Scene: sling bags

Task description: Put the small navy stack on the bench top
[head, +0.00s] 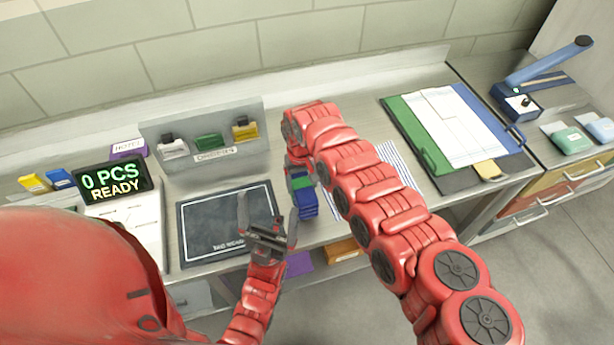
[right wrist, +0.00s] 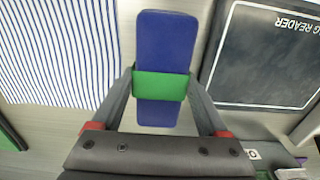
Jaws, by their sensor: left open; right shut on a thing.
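The small navy stack (head: 307,203), a blue block with a green band around its middle, is in my right gripper (head: 301,180). In the right wrist view the stack (right wrist: 164,45) sits between the two fingers of the right gripper (right wrist: 161,84), which is shut on it at the green band. The stack is over the bench top (head: 361,218), between the dark reader pad and a striped cloth. I cannot tell whether it touches the bench. My left gripper (head: 268,207) is open and empty, over the front of the reader pad, left of the stack.
The dark reader pad (head: 205,226) lies left of the stack; the striped cloth (head: 397,164) lies right, partly hidden by my right arm. A grey rack (head: 245,137) stands behind. A display (head: 113,185) reads "0 PCS READY". A green and blue board (head: 407,126) lies farther right.

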